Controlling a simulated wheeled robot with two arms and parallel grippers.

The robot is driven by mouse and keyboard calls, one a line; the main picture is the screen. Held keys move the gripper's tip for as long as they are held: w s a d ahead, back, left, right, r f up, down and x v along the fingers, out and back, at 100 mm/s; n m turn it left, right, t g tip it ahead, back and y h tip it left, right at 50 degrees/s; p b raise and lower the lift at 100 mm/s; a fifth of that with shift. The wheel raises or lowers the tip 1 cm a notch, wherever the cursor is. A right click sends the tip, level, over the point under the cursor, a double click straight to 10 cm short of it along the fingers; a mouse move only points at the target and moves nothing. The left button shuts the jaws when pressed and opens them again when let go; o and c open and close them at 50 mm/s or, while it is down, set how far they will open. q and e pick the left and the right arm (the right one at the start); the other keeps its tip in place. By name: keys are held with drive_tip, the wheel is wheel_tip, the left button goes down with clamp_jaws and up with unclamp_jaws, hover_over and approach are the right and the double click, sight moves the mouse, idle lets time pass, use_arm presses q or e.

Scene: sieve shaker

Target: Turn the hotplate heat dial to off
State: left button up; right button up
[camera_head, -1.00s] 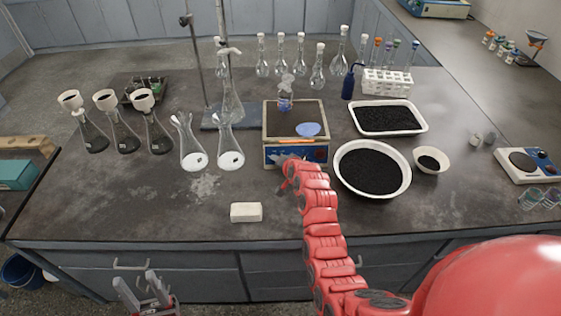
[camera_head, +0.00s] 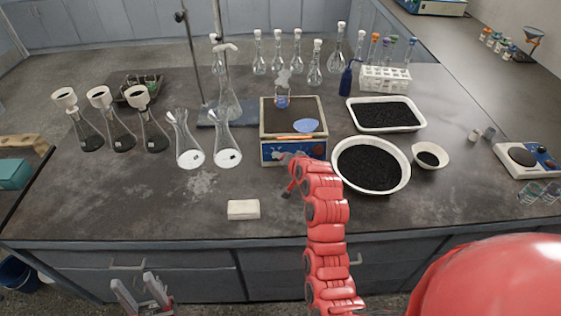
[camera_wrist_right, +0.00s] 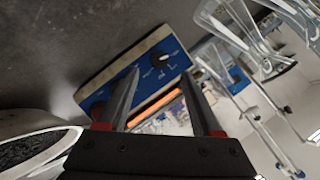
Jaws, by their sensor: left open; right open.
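The hotplate (camera_head: 293,118) stands mid-bench, a square box with a dark top and blue front panel. In the right wrist view its blue panel (camera_wrist_right: 125,80) carries a black heat dial (camera_wrist_right: 158,60) with a pale pointer mark. My right gripper (camera_wrist_right: 160,74) is open, its two fingers apart just in front of the panel. The dial shows between and beyond the fingertips; I cannot tell whether they touch it. In the head view my red right arm hides part of the panel. My left gripper (camera_head: 138,285) is open and empty, low in front of the bench.
A flask (camera_head: 282,98), a blue disc (camera_head: 307,126) and an orange stick (camera_head: 294,137) are on the hotplate. A round black-filled dish (camera_head: 404,180) stands close at right, two conical flasks (camera_head: 227,150) at left. A white block (camera_head: 243,209) lies in front, with clear bench around it.

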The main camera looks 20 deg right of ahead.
drive_tip(key=b+v, duration=0.2)
drive_tip(key=v, duration=0.8)
drive_tip(key=shift+s, duration=0.2)
drive_tip(key=shift+r, duration=0.1)
